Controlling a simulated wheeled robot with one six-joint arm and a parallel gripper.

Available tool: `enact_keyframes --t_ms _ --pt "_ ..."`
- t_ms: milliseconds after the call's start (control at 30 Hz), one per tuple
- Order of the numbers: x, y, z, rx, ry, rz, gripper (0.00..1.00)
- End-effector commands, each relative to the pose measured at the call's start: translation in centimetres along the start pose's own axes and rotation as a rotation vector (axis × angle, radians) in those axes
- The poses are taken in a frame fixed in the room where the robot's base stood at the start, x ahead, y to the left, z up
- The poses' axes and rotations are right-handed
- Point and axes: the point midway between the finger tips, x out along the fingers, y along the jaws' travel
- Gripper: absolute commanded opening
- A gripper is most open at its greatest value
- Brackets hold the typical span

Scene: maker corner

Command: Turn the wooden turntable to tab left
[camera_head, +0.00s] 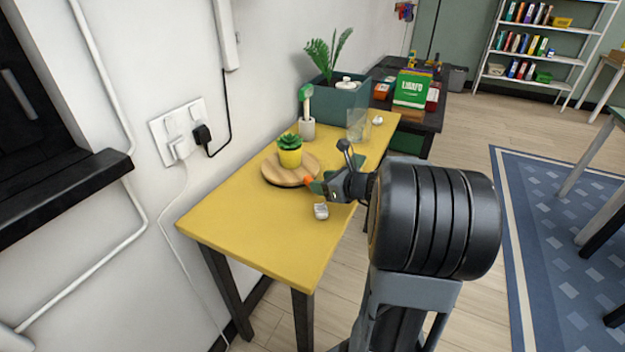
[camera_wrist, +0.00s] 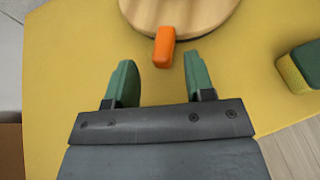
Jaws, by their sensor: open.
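The round wooden turntable (camera_head: 273,173) lies on the yellow table, with a succulent in a yellow pot (camera_head: 290,157) on it. Its orange tab (camera_head: 308,181) sticks out on the side facing my gripper. In the wrist view the turntable (camera_wrist: 195,14) is cut off at the top, and the tab (camera_wrist: 164,46) points down toward me. My gripper (camera_wrist: 160,62) is open, its green fingers spread either side of the tab's outer end, with visible gaps on both sides. In the head view my gripper (camera_head: 318,187) is beside the tab, partly hidden by my wrist.
A small grey object (camera_head: 321,211) lies on the yellow table (camera_head: 250,230) near its right edge. A green-and-yellow sponge (camera_wrist: 297,75) is right of my gripper. A glass (camera_head: 357,125), a brush in a holder (camera_head: 307,127) and a teal planter (camera_head: 335,101) stand behind. The table's front is clear.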

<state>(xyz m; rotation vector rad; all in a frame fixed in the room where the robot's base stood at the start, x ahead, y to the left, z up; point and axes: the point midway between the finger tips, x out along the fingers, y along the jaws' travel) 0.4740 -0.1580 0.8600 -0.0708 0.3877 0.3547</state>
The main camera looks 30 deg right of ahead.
Motion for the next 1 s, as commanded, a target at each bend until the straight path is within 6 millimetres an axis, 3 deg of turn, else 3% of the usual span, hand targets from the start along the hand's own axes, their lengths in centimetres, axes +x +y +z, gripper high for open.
enact_keyframes --t_ms 200,400,600,900,1000 --pt "-4.5 0.0 0.2 -0.001 0.0 -0.003 0.49" --pt "-7.2 0.1 0.1 -0.001 0.0 0.002 0.49" --pt "-8.5 0.2 0.1 -0.003 0.0 0.004 0.49" --pt "-8.6 0.2 0.0 -0.003 0.0 0.006 0.49" --pt "-8.7 0.2 0.2 -0.003 0.0 0.007 0.41"
